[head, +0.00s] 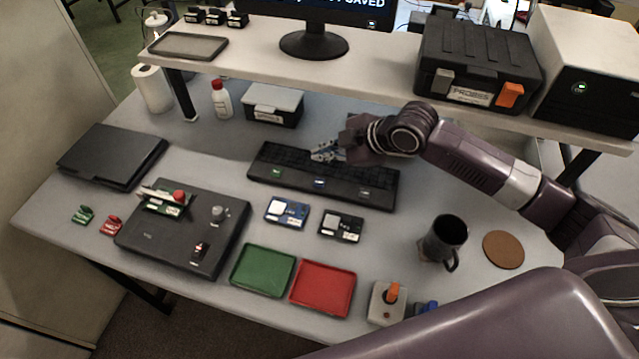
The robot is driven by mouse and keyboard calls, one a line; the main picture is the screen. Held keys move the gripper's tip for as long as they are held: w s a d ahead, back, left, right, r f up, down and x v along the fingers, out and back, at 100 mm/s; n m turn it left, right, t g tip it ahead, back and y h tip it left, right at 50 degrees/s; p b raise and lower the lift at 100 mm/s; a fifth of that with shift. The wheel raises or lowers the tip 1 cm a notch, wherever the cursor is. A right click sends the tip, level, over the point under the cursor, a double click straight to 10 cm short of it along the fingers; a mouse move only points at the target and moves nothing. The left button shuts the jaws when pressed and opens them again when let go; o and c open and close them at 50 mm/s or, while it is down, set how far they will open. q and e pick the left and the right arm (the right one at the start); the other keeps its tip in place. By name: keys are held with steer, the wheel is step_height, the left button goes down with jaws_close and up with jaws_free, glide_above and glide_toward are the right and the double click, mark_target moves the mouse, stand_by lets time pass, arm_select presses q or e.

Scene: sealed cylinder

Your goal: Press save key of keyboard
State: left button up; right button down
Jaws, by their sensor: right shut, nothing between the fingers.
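The black keyboard (340,194) lies in the middle of the table, below the raised shelf. A green-lit key (277,172), a pale blue-white lit key (319,182) and a third marked key (365,191) show along its front strip. I cannot read their labels. My right gripper (317,156) comes in from the right and is shut and empty. Its fingertips are over the rear middle keys, behind the pale-lit key. I cannot tell whether they touch the keyboard. The monitor (314,42) shows cut-off text ending in "SAVED". My left gripper is not in view.
In front are a blue card (287,213), a black card (340,226), a green tray (263,289) and a red tray (323,306). A dark mug (446,238) stands right of the keyboard. The shelf (375,82) overhangs the table behind it.

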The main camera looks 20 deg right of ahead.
steer(key=b, duration=0.5)
glide_above(321, 184)
step_height(321, 184, down, 5)
step_height(321, 184, down, 2)
steer(key=shift+f, duration=0.1)
steer(key=shift+f+b, duration=0.1)
steer(key=shift+b, duration=0.2)
stand_by(0.4)
stand_by(0.3)
steer(key=shift+f, duration=0.45)
steer(key=shift+f, duration=0.4)
stand_by(0.7)
steer(key=shift+r+p, duration=0.85)
